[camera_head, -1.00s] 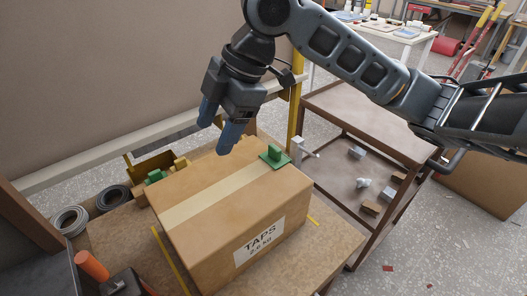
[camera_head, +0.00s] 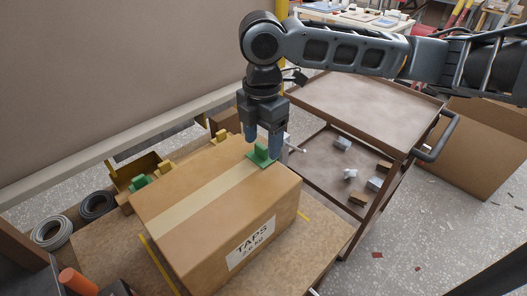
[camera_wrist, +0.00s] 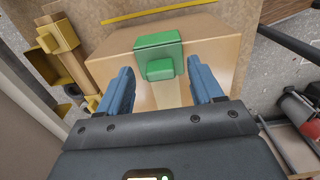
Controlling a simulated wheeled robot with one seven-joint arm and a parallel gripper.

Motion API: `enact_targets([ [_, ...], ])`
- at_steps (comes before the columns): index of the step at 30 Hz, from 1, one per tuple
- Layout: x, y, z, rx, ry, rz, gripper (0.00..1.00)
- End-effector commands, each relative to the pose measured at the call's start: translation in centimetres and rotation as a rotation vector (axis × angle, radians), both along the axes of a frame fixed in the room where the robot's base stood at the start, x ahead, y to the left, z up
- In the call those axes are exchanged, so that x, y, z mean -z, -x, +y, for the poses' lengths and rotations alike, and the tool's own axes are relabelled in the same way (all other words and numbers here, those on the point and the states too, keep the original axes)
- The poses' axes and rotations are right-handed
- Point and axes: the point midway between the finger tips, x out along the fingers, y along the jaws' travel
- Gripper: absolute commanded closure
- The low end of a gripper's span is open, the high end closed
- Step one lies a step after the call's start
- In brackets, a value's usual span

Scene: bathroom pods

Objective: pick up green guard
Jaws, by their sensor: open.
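The green guard (camera_head: 262,155) is a small green plate with a raised block, lying on the far right corner of the taped cardboard box (camera_head: 205,237) marked TAPS. My gripper (camera_head: 262,140) is open and points down above the guard, its blue fingers partly covering it in the head view. In the wrist view the guard (camera_wrist: 159,50) lies ahead, its raised block between the lines of the two open fingers (camera_wrist: 161,90). Nothing is between the fingertips that I can see as gripped. Whether the fingers touch the guard or box cannot be told.
A second green piece (camera_head: 139,182) and yellow brackets (camera_head: 166,166) stand behind the box. Coiled hoses (camera_head: 52,232) lie at the left. A brown two-level cart (camera_head: 365,110) with small parts stands at the right. A grey-white fitting (camera_head: 291,146) sits by the box's far corner.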

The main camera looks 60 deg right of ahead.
Motion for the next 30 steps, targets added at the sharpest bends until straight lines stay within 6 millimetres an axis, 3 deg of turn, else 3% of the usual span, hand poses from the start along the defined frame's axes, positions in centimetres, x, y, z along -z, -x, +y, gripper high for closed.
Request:
enact_targets([
  [4, 1.07, 0.01, 0.03, -0.001, 0.0, 0.0, 0.34],
  [11, 1.17, -0.01, 0.05, -0.001, 0.0, -0.001, 0.35],
  [30, 1.13, -0.02, 0.05, -0.001, 0.0, -0.001, 0.94],
])
